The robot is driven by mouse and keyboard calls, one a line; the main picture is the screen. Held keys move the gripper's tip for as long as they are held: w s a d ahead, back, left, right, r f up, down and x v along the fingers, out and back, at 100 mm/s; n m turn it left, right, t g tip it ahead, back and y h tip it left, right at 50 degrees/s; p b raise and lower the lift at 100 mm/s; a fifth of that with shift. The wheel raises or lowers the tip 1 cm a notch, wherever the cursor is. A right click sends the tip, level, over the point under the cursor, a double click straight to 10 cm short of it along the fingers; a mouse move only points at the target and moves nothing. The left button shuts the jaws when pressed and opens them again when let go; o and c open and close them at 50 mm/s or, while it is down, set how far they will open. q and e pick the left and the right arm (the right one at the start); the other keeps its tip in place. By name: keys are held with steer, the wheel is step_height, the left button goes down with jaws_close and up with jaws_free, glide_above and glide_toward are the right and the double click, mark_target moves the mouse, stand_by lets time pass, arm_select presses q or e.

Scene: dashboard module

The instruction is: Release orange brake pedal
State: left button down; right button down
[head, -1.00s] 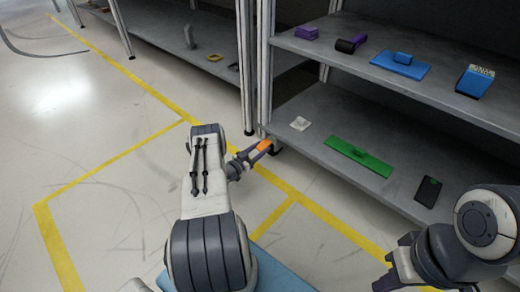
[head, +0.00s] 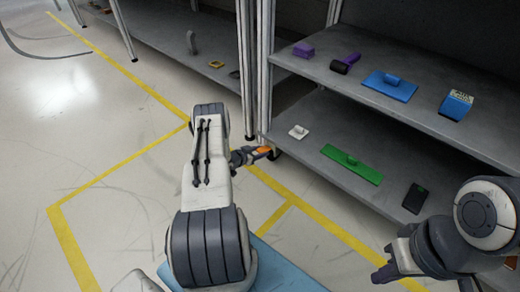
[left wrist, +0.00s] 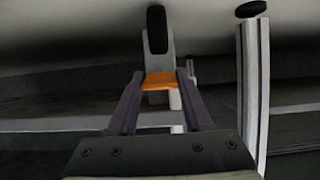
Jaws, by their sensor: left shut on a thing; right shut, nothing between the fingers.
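The orange brake pedal (head: 264,150) shows as a small orange patch at the tip of my left gripper (head: 265,153), beside the shelf's front post. In the left wrist view the orange piece (left wrist: 160,80) sits between the two fingers of my left gripper (left wrist: 160,92), which is shut on it. The rest of the pedal's shape is hard to make out. My right gripper (head: 384,274) is shut and empty at the lower right, in front of the shelf and apart from it.
The lower shelf (head: 310,115) holds a white piece (head: 298,132), a green plate (head: 352,164) and a black device (head: 415,197). The upper shelf (head: 330,72) holds purple, black and blue parts. A post (head: 265,70) stands near my left gripper.

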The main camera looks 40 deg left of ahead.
arm_select(q)
steer(key=shift+r+g, duration=0.1)
steer(key=shift+g, duration=0.2)
steer(key=shift+c, duration=1.6)
jaws_free()
steer(key=shift+s+a+r+p, duration=0.1)
steer(key=shift+s+r+p, duration=0.15)
steer(key=shift+p, duration=0.2)
steer(key=p+v, duration=0.5)
steer(key=v, duration=0.4)
steer(key=shift+s, duration=0.4)
